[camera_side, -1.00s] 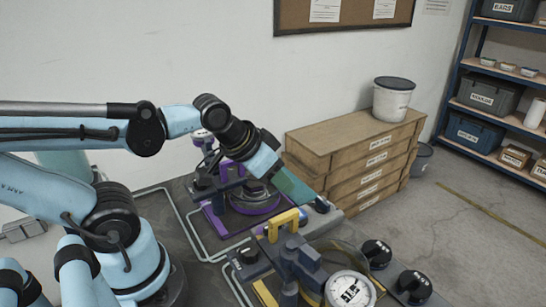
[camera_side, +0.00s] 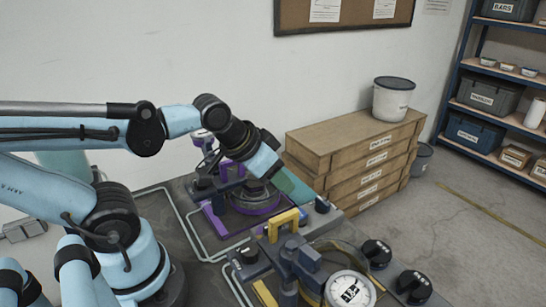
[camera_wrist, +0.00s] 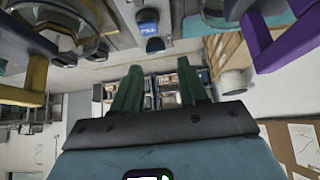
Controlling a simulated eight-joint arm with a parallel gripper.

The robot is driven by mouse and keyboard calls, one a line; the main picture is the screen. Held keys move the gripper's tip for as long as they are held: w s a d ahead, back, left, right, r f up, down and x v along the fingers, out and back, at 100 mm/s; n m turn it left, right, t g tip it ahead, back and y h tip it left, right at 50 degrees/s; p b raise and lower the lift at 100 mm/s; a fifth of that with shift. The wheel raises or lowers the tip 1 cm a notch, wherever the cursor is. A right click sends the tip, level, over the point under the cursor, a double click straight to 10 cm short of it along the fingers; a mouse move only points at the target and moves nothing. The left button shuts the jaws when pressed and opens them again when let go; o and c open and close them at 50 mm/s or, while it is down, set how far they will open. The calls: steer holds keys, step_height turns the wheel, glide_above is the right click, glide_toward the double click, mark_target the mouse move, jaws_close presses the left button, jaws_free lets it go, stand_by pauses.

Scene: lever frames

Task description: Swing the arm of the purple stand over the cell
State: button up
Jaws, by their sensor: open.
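The purple stand (camera_side: 218,223) is behind my wrist in the side view, with a dark upright and a purple block (camera_side: 229,171) on it. A round purple-rimmed part, which looks like its cell (camera_side: 256,208), sits on its base, partly hidden by my wrist. The stand's arm is hard to make out. In the wrist view a purple piece (camera_wrist: 287,40) shows at the top right. My gripper (camera_side: 294,187) is beside the stand, above and right of the round part. Its green fingers (camera_wrist: 160,88) are apart with nothing between them.
A similar yellow stand with a yellow handle (camera_side: 283,222) and a dial gauge (camera_side: 350,290) is in front. Black knobs (camera_side: 376,252) are at its right. Stacked wooden drawers (camera_side: 352,160) bearing a white bucket (camera_side: 392,99) stand behind. Shelves are at the far right.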

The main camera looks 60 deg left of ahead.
steer(key=a+r+n+g, duration=0.1)
steer(key=a+r+n, duration=0.1)
steer(key=a, duration=0.1)
steer(key=a+r+n+g, duration=0.1)
steer(key=a+r+n, duration=0.1)
steer(key=a+n, duration=0.1)
steer(key=s+a+r+n+g+y, duration=0.1)
steer(key=a+r+n, duration=0.1)
steer(key=a+r, duration=0.1)
steer(key=shift+r+g, duration=0.1)
steer(key=shift+g, duration=0.2)
steer(key=shift+c, duration=0.2)
steer(key=n+g+h, duration=0.1)
steer(key=n+g, duration=0.3)
steer(key=n, duration=0.5)
glide_toward(207, 139)
step_height(207, 139, down, 9)
steer(key=shift+s+f, duration=0.1)
steer(key=shift+s, duration=0.05)
steer(key=shift+c, duration=0.4)
jaws_close()
